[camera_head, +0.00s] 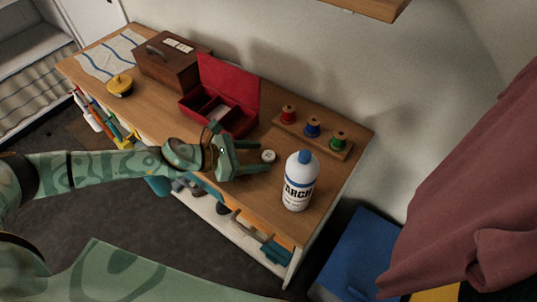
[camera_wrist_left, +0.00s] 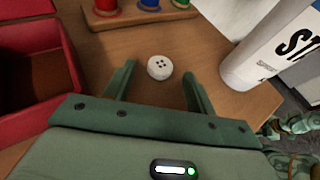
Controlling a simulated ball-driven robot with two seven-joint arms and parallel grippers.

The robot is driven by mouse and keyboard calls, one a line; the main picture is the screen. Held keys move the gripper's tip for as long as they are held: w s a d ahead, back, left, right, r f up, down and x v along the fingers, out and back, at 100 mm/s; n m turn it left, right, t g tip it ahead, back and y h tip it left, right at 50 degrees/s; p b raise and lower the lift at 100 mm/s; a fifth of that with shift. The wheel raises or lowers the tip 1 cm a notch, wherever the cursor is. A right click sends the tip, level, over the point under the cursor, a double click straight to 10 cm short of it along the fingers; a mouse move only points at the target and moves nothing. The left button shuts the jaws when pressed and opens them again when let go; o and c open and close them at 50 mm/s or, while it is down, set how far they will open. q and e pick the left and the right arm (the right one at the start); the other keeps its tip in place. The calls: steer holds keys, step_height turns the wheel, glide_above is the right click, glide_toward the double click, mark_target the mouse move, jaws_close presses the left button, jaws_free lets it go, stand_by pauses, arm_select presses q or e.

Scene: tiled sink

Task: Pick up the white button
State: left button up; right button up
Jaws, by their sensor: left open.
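The white button (camera_head: 268,156) is a small round disc lying on the wooden table top. In the left wrist view the button (camera_wrist_left: 160,67) shows its dark holes and lies just beyond and between the fingertips. My left gripper (camera_head: 260,163) is open and empty, with its fingers pointing at the button. In the left wrist view the left gripper (camera_wrist_left: 158,80) has its two green fingers spread wide apart, wider than the button. I cannot tell whether the fingers touch the table.
A white starch bottle (camera_head: 298,188) stands right of the button. An open red box (camera_head: 236,122) is behind the gripper. A wooden rack (camera_head: 312,137) with red, blue and green spools is at the back. A brown box (camera_head: 165,66) and yellow pot (camera_head: 119,84) are further left.

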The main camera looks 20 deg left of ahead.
arm_select(q)
steer(key=shift+w+d+f, duration=0.25)
steer(key=shift+d, duration=0.15)
steer(key=c, duration=1.1)
steer(key=shift+o, duration=0.2)
